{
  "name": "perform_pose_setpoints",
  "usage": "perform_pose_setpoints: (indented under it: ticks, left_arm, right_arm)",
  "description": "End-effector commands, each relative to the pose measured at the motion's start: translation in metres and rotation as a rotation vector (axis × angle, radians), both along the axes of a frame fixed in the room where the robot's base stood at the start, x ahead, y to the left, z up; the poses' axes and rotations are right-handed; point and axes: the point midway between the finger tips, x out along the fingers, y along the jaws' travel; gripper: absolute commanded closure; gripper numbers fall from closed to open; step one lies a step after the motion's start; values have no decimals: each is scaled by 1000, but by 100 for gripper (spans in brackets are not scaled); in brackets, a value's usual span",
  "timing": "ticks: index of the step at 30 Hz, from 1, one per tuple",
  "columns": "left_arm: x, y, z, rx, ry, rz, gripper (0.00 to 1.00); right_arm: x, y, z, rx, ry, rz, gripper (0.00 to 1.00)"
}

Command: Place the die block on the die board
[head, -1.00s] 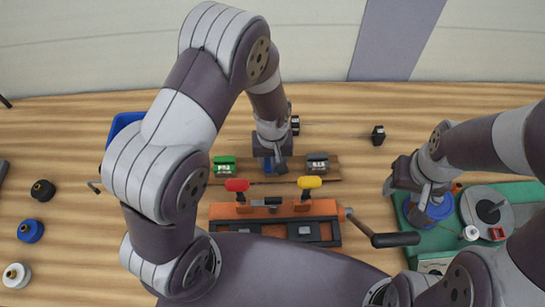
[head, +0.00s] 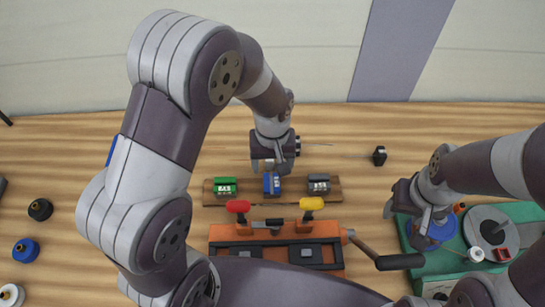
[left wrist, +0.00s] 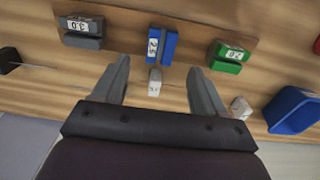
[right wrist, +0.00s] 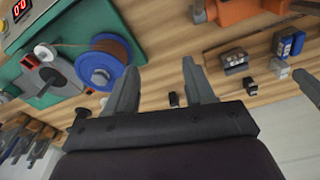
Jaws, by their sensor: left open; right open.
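The blue die block (head: 271,183) stands on the wooden die board (head: 242,199), between a green block (head: 225,186) and a grey block (head: 319,183). In the left wrist view the blue block (left wrist: 162,46) shows a white label and sits apart from both neighbours. My left gripper (head: 271,168) is open and empty at the back edge of the board; its fingers (left wrist: 160,66) point towards the blue block, one on each side, with clear space around it. My right gripper (head: 428,213) is open above the blue-rimmed spool (head: 441,231), off to the right.
An orange clamp fixture (head: 225,233) with red and yellow knobs and a long handle (head: 398,262) lies in front of the board. A green base (head: 448,262) carries the spool and a grey disc (head: 490,228). A small black block (head: 379,156) stands at back right.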

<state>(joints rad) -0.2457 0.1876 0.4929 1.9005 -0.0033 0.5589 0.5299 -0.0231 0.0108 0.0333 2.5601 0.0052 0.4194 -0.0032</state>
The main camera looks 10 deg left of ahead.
Motion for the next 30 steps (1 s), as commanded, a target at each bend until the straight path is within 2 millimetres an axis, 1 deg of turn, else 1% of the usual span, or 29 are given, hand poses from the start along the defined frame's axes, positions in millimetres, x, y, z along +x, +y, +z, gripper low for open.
perform_pose_setpoints:
  ticks: [1, 3, 6, 8, 11, 13, 15, 18, 21, 30]
  left_arm:
    - [1, 0, 10, -1, -4, 0, 28]
    - [1, 0, 22, -1, -3, 0, 28]
    - [-1, 1, 34, -1, -1, -2, 28]
    - [-6, 8, 40, -3, -9, -22, 28]
    - [-30, 35, 49, -6, -44, -109, 28]
    - [-50, 53, 52, -3, -75, -181, 28]
    - [-67, 65, 53, 4, -97, -242, 28]
    - [-82, 73, 53, 12, -116, -292, 28]
    - [-85, 75, 53, 13, -118, -305, 28]
    - [-85, 74, 52, 13, -116, -304, 28]
  right_arm:
    - [0, 0, -2, 0, 0, 0, 47]
    - [0, 0, -3, 0, 0, 0, 47]
    - [0, 0, -4, 0, 0, 0, 47]
    - [0, 0, -4, 0, 0, 0, 47]
    - [0, 0, -4, 0, 0, 0, 47]
    - [0, 0, -4, 0, 0, 0, 47]
    - [0, 0, -4, 0, 0, 0, 47]
    - [0, 0, -4, 0, 0, 0, 47]
    - [0, 0, -4, 0, 0, 0, 47]
    - [0, 0, -4, 0, 0, 0, 47]
